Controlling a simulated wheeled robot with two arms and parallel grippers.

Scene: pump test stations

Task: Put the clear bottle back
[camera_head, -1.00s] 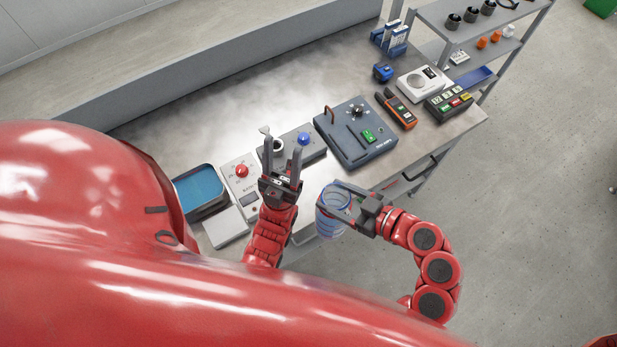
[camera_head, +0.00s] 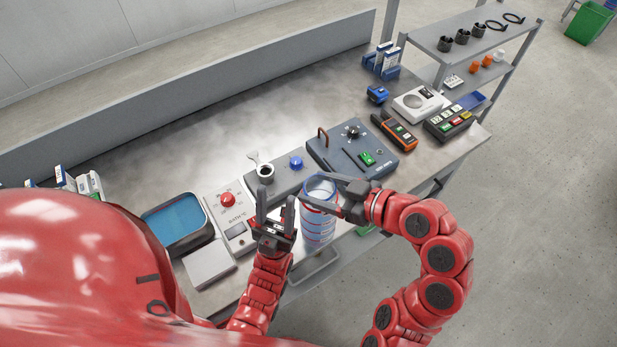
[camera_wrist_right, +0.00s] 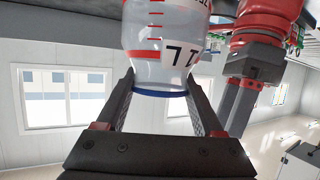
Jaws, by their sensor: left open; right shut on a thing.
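The clear bottle (camera_head: 318,222) with red and blue markings is held by my right gripper (camera_head: 328,196) at the front edge of the bench. In the right wrist view the bottle (camera_wrist_right: 165,55) sits between the two fingers of my right gripper (camera_wrist_right: 165,105), with red marks, black digits and a blue rim showing. My left gripper (camera_head: 275,215) is open and empty just left of the bottle, its fingers pointing toward the back of the bench.
On the bench (camera_head: 240,130) stand a blue-lined tray (camera_head: 178,220), a white box with a red knob (camera_head: 228,205), a dark grey panel (camera_head: 350,152), an orange handheld meter (camera_head: 398,132) and a white scale (camera_head: 418,103). A shelf rack (camera_head: 455,60) stands at the right. The back of the bench is mostly clear.

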